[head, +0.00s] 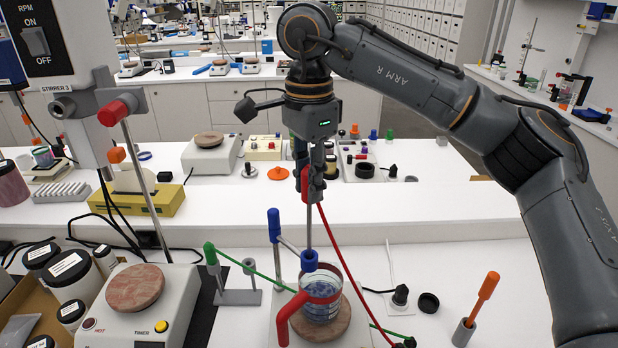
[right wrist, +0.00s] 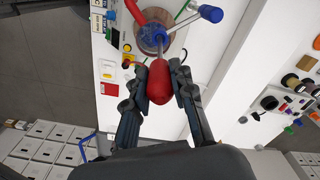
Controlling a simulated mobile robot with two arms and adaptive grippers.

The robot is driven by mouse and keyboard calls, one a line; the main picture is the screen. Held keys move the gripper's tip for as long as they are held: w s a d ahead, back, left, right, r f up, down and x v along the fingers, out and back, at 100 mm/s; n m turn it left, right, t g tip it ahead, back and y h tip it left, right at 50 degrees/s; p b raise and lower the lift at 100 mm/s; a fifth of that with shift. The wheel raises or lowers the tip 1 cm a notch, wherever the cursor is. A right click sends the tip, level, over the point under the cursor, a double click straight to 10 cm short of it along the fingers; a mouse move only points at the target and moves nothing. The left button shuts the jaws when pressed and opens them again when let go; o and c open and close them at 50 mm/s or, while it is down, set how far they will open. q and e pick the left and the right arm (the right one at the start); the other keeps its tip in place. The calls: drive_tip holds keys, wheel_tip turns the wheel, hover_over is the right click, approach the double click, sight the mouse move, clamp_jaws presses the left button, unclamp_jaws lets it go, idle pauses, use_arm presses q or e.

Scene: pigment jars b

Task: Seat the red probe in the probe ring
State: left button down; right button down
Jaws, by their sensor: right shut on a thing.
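The red probe (head: 304,187) has a red handle, a thin metal rod and a red cable. My right gripper (head: 311,182) is shut on its handle, above the beaker; the handle (right wrist: 159,84) also shows between the fingers in the right wrist view. The rod points down, close to upright, and its lower end meets the blue probe ring (head: 309,260). I cannot tell how far it passes through. The ring is held over a glass beaker (head: 322,297) by a stand with a blue knob (head: 274,224). My left gripper is out of view.
The beaker has a red handle and stands on a wooden-topped plate (head: 330,330). A green-ended rod (head: 211,254) crosses near it. An orange-handled tool (head: 487,287) stands at right.

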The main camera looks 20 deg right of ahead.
drive_tip(key=b, duration=0.9)
approach(309, 258)
drive_tip(key=shift+w+f, duration=0.1)
drive_tip(key=shift+f, duration=2.6)
idle(1.1)
drive_tip(key=c, duration=1.1)
unclamp_jaws()
drive_tip(key=shift+r, duration=0.1)
drive_tip(key=shift+o, duration=0.2)
wheel_tip(309, 258, up, 12)
